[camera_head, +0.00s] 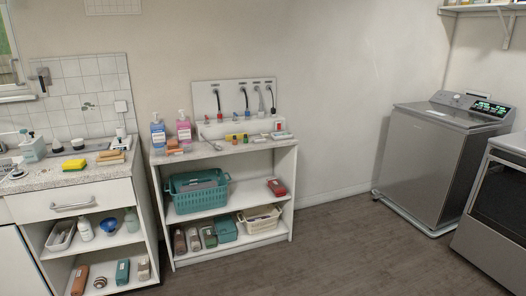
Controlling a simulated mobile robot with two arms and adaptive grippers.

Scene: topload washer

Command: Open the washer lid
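The topload washer (427,160) is a grey metal box against the back wall at the right, on a low pale base. Its lid (438,116) lies flat and shut on top. The control panel (470,103) with a knob and a lit green display rises behind the lid. Neither of my grippers shows in the head view, and no part of my arms is seen.
A front-load machine (493,205) stands at the right edge, close to the washer. A white shelf unit (293,190) with bottles and baskets stands at the middle left, beside a sink counter (60,180). The wood floor (345,250) in front is clear.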

